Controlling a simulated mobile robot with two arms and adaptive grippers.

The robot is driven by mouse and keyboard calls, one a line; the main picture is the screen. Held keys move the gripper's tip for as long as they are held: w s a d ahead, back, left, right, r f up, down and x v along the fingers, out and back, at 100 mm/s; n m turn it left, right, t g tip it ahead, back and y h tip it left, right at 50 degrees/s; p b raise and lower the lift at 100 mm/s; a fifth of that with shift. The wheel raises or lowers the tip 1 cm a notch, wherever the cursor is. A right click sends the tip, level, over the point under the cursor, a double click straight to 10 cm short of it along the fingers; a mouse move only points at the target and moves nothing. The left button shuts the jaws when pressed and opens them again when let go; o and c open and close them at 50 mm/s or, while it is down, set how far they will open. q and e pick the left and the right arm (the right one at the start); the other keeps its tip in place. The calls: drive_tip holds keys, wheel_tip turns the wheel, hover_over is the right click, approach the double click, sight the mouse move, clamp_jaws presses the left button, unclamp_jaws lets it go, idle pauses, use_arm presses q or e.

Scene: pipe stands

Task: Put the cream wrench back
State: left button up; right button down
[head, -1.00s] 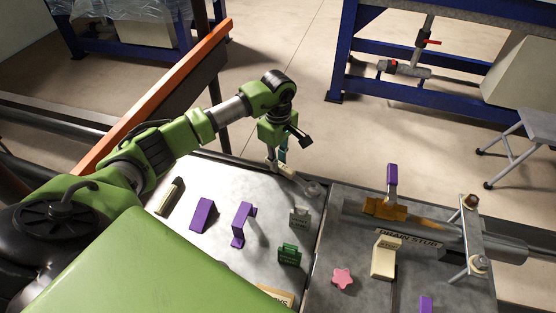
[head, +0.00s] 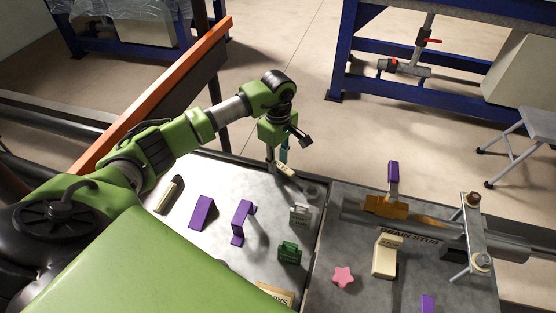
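A cream piece (head: 286,170), which looks like the handle of the cream wrench, is at the table's back edge, directly under my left gripper (head: 278,160). A grey rounded end (head: 312,190) lies to its right; I cannot tell for sure that the two are one piece. The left gripper points down with its fingertips at the cream piece. The fingers are small and partly in shade, so whether they grip it is unclear. My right gripper is out of view.
On the left tabletop (head: 215,260) are purple brackets (head: 203,212) (head: 242,222), a green block (head: 289,252) and a grey tagged block (head: 299,215). On the right stand a cream block (head: 384,258), a pink star (head: 343,276) and the clamped drain stub pipe (head: 420,240).

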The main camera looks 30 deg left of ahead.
use_arm(q)
drive_tip(key=shift+o, duration=0.6)
drive_tip(key=shift+r, duration=3.75)
